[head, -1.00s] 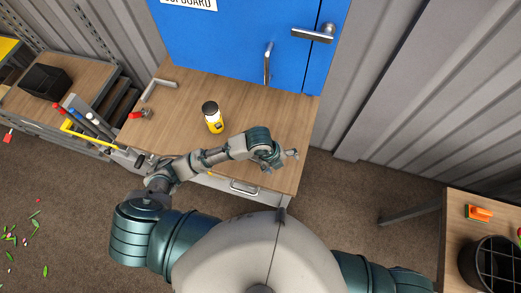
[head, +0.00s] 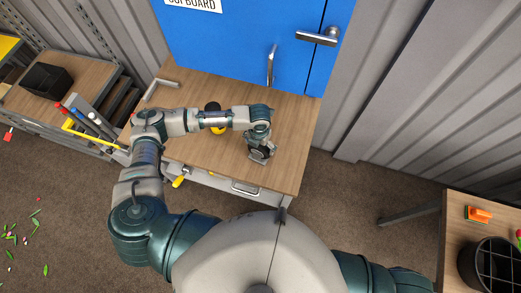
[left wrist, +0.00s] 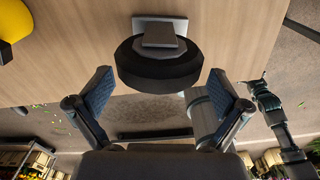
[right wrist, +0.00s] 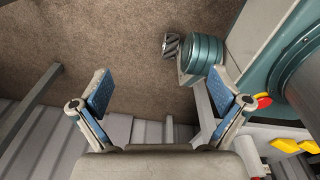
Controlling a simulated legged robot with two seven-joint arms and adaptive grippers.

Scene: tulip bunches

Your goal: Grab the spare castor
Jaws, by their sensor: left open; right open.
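The spare castor (left wrist: 160,66), a black wheel with a grey plate, rests on the wooden worktop (head: 285,125). In the left wrist view it is ahead of and between the open fingers of my left gripper (left wrist: 161,82), with no clear contact. In the head view my left gripper (head: 262,153) points down over the worktop near its front edge, and it and the arm largely hide the castor. My right gripper (right wrist: 162,92) is open and empty above the brown floor; it is outside the head view.
A yellow bottle with a dark lid (head: 213,106) stands behind my left forearm. A blue cupboard (head: 235,45) with handles closes off the back. A black bin (head: 46,82) is on the left bench. An orange brush (head: 479,214) and a black crate (head: 485,262) are at right.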

